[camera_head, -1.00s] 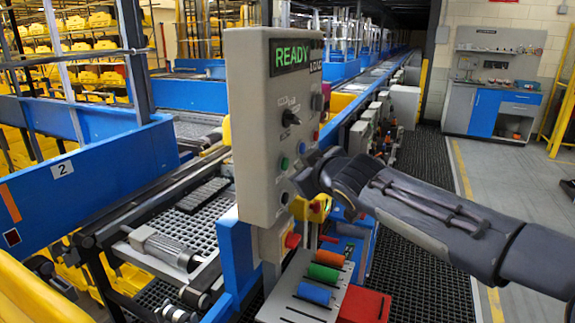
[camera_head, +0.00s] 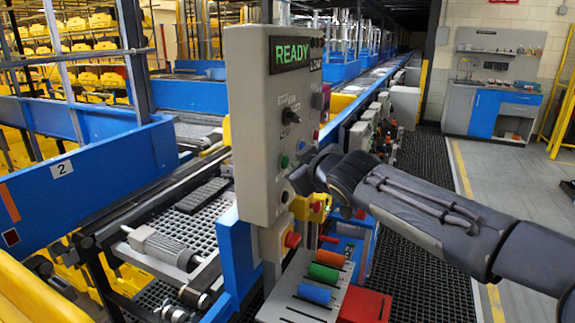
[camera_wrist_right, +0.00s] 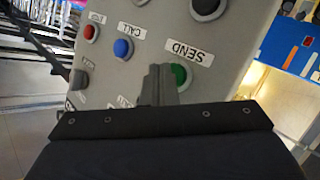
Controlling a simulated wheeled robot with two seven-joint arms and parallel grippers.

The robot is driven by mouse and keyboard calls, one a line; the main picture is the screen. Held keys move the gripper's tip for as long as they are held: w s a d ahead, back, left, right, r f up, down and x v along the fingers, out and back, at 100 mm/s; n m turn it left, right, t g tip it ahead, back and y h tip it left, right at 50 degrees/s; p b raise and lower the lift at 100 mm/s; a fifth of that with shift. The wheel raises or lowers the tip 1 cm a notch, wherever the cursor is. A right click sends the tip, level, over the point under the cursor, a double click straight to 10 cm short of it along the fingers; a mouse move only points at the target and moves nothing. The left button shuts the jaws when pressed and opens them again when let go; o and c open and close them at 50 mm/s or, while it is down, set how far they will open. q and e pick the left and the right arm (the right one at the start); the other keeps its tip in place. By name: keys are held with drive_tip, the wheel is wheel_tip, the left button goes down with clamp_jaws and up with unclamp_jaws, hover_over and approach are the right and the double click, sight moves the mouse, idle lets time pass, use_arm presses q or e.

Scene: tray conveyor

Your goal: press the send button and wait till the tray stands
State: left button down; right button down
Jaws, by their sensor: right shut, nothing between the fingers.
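The grey control box (camera_head: 255,130) stands beside the conveyor, its display (camera_head: 291,53) reading READY. The green button marked SEND (camera_wrist_right: 181,75) shows in the right wrist view, partly covered by my right gripper (camera_wrist_right: 160,80). A green button (camera_head: 284,161) also shows on the box in the head view. My right gripper (camera_head: 300,178) is shut and empty, its tips close to the box face. I cannot tell whether they touch the button. My left gripper is not in view. I cannot make out the tray with certainty.
A blue CALL button (camera_wrist_right: 123,48) and a red button (camera_wrist_right: 90,33) sit near the SEND button. Below the box is a plate (camera_head: 300,300) with coloured rollers and a red block (camera_head: 365,305). The blue-framed conveyor (camera_head: 236,255) runs alongside.

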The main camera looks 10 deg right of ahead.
drive_tip(key=shift+w+a+b, duration=0.3)
drive_tip(key=shift+a+b, duration=0.05)
drive_tip(key=shift+a, duration=0.15)
idle(0.7)
drive_tip(key=shift+d, duration=0.1)
drive_tip(key=shift+s+d, duration=0.55)
drive_tip(key=shift+d, duration=0.15)
